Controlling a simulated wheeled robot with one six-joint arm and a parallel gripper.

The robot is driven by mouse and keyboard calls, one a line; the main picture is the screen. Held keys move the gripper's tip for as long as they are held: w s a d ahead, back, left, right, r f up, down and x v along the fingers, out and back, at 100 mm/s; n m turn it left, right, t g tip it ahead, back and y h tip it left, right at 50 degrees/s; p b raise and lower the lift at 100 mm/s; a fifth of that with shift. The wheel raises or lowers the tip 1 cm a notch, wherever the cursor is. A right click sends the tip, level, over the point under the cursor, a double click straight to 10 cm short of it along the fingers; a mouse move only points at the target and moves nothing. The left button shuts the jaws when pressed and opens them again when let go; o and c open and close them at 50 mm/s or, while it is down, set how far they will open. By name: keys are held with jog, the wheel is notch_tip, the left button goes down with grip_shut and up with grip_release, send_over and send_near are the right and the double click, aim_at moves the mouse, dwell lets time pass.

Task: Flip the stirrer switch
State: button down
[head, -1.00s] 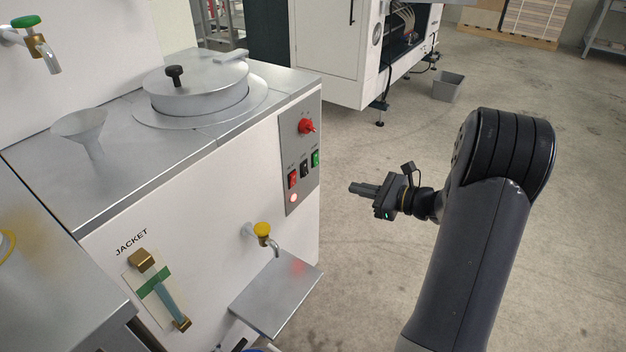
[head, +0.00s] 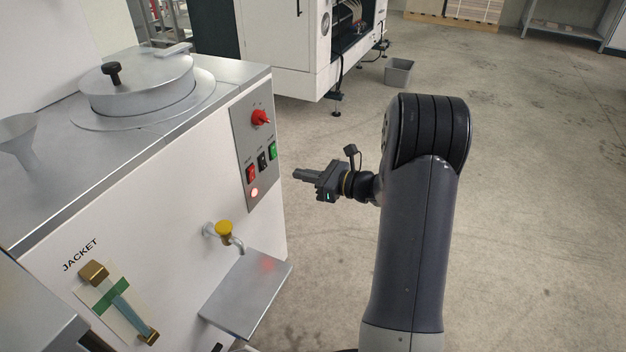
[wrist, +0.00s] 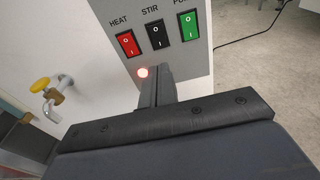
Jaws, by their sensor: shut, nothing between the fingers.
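The stirrer switch is the black rocker (wrist: 155,34) labelled STIR in the wrist view. It sits between the red HEAT rocker (wrist: 128,43) and a green rocker (wrist: 189,26) on the grey panel. In the head view the black switch (head: 262,161) is small, on the panel at the machine's right end. My gripper (head: 296,174) is shut and empty, pointing at the panel from the right. It is apart from the panel in the head view. In the wrist view its fingers (wrist: 157,80) lie below the black switch; I cannot tell the gap from this view.
A red knob (head: 260,117) sits above the switches and a lit lamp (head: 254,192) below them. A yellow-handled tap (head: 224,231) and a metal shelf (head: 245,295) stick out lower down. Open floor lies right of the machine.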

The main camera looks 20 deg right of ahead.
aim_at(265, 167)
jog(key=b+x, duration=0.2)
jog(key=x, duration=0.6)
jog(key=shift+w+a+f, duration=0.1)
jog(key=shift+w+a, duration=0.15)
jog(key=shift+w, duration=0.05)
jog(key=shift+w+a, duration=0.1)
jog(key=shift+a, duration=0.1)
jog(key=shift+d, duration=0.1)
jog(key=shift+d+f, duration=0.1)
jog(key=shift+f, duration=0.05)
jog(key=f+p+v, duration=0.2)
jog(key=f+v, duration=0.1)
jog(key=v, duration=1)
jog(key=shift+s+d, duration=0.25)
jog(key=shift+s, duration=0.15)
